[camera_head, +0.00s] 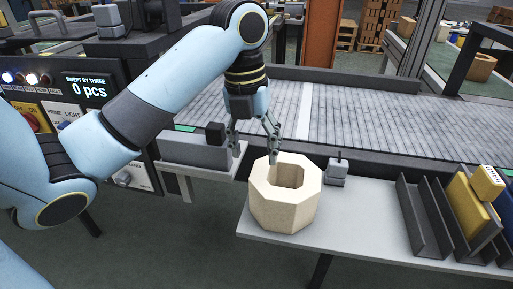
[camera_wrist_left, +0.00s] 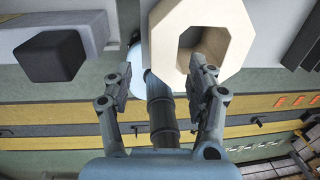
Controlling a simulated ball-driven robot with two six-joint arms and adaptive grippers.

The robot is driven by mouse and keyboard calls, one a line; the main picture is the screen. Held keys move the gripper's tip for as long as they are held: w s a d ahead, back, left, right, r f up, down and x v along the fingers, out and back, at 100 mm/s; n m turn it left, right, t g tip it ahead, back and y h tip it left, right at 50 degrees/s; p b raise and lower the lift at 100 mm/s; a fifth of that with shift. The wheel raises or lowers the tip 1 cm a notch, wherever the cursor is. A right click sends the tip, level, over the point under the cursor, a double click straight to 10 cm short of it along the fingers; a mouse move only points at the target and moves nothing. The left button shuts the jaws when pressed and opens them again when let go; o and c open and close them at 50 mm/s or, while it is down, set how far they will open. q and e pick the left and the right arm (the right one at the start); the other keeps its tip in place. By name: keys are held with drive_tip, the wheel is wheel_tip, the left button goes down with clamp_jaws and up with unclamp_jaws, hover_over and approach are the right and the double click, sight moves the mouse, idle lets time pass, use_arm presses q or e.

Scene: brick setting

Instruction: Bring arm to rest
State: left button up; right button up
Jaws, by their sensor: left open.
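My left arm comes in from the left in the head view, bends at the elbow and points down. Its gripper (camera_head: 255,147) is open and empty. The fingers hang just behind and left of a beige octagonal hollow block (camera_head: 284,214), above the gap by the conveyor edge. In the left wrist view the open fingers (camera_wrist_left: 163,88) show with the block (camera_wrist_left: 161,42) beyond them, at the top. I cannot tell whether a fingertip touches the block. My right gripper is in neither view.
The block stands on a grey shelf (camera_head: 362,222). A small grey device (camera_head: 337,172) and dark slotted racks with yellow pieces (camera_head: 468,215) are to its right. A roller conveyor (camera_head: 385,127) runs behind. A control panel (camera_head: 85,95) reading "0 pcs" stands left.

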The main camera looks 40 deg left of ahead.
use_arm(q)
wheel_tip(320, 180, up, 2)
drive_tip(key=shift+a+r+p, duration=0.1)
drive_tip(key=shift+r+p, duration=0.15)
drive_tip(key=shift+p, duration=0.4)
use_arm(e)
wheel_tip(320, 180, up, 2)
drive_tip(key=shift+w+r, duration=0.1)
use_arm(q)
drive_tip(key=shift+f, duration=0.1)
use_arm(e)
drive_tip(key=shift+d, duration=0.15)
